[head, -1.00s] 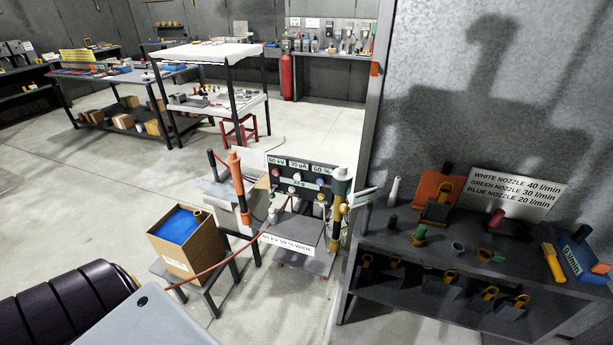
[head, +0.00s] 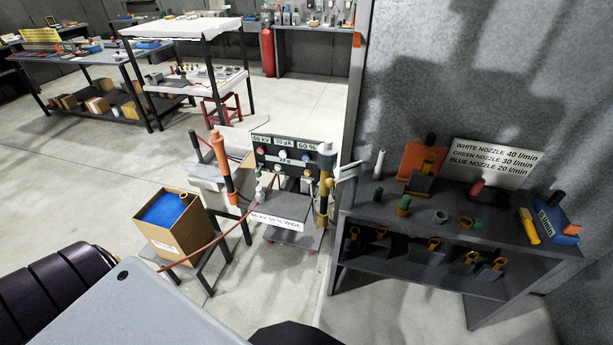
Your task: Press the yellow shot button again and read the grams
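The control unit (head: 262,168) is a dark upright panel on a small wheeled stand, near the middle of the head view. Its top labels appear to read 60 kV, 30 µA and 60 %. A small grams display (head: 287,160) sits below them; its digits are too small to read surely. Several small coloured knobs or buttons are on the panel. A small yellowish spot (head: 308,173) shows at its lower right; I cannot tell if it is the shot button. Neither gripper is in view, and nothing of mine touches the panel.
An orange-and-black post (head: 223,165) and a hose stand left of the unit. A cardboard box of blue powder (head: 168,237) sits on a low stand. A dark shelf (head: 450,233) with nozzles stands right, by a metal wall. A card (head: 277,220) reads 60 kV 60 % WIDE.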

